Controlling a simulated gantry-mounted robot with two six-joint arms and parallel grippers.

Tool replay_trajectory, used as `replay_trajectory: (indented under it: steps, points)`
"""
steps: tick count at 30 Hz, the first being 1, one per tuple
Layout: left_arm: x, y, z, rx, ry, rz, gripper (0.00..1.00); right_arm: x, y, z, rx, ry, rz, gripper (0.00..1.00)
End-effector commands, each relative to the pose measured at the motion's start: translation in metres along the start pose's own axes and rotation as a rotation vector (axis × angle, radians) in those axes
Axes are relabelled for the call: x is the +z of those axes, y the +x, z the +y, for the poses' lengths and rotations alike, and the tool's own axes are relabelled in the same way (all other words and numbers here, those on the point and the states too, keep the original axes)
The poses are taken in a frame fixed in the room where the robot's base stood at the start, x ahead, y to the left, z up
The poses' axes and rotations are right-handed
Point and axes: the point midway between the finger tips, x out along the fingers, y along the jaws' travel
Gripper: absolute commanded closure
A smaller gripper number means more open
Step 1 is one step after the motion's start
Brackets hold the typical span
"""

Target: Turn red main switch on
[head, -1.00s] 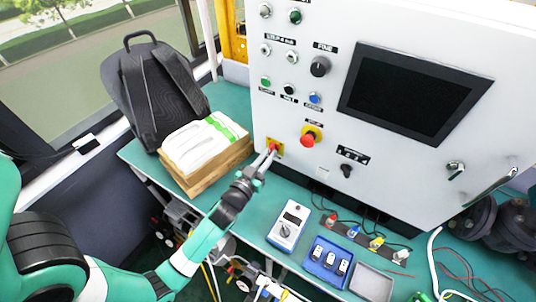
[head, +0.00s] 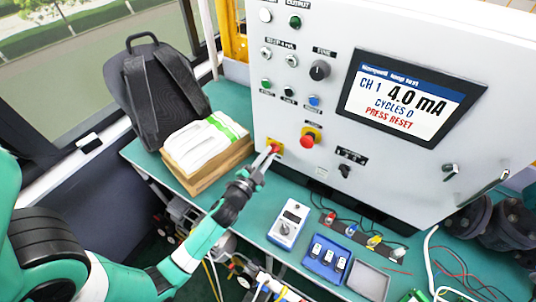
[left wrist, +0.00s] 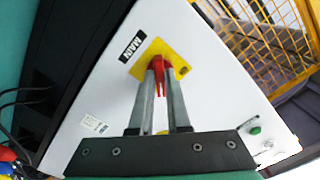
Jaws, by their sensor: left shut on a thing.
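The red main switch (left wrist: 158,62) sits on a yellow plate (left wrist: 174,58) beside a black MAIN label (left wrist: 132,46) in the left wrist view. In the head view the switch (head: 275,149) is at the lower left of the white panel. My left gripper (head: 268,157) is shut on the red switch handle, one finger on each side of it; the fingers (left wrist: 160,80) also show in the left wrist view. The panel screen (head: 408,97) is lit and reads CH 1 4.0 mA, CYCLES 0, PRESS RESET. My right gripper is not in view.
A red mushroom button (head: 307,140) on a yellow plate is just right of the switch. A stack of white packs (head: 205,140) on a wooden box and a black backpack (head: 155,90) stand at left. A handheld meter (head: 288,222) and blue tray (head: 328,259) lie on the green bench.

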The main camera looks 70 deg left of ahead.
Motion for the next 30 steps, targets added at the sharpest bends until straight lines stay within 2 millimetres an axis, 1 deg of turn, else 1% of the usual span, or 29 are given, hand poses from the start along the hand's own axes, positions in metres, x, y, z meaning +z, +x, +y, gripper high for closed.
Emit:
replay_trajectory:
  steps: [6,17,18,20,21,23,30]
  points:
    - [-0.0001,0.0000,-0.0001,0.000,0.037,0.000,1.00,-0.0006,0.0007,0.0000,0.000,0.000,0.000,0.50]
    - [0.0000,0.0000,-0.0001,0.000,0.042,0.000,1.00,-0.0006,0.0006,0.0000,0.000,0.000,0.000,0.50]
    - [0.0000,0.0000,-0.0001,0.000,0.042,0.000,0.83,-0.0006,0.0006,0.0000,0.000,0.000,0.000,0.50]
    - [0.0000,0.0000,-0.0001,0.000,0.042,0.000,0.72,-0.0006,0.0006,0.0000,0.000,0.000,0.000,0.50]
    - [0.0000,0.0000,-0.0001,0.000,0.041,0.000,0.65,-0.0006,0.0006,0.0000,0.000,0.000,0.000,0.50]
    - [0.0000,0.0000,-0.0001,0.000,0.041,0.000,0.55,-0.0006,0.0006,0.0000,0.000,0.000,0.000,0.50]
    - [0.0000,-0.0001,-0.0001,0.000,0.040,0.000,0.55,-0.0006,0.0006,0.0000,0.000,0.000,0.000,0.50]
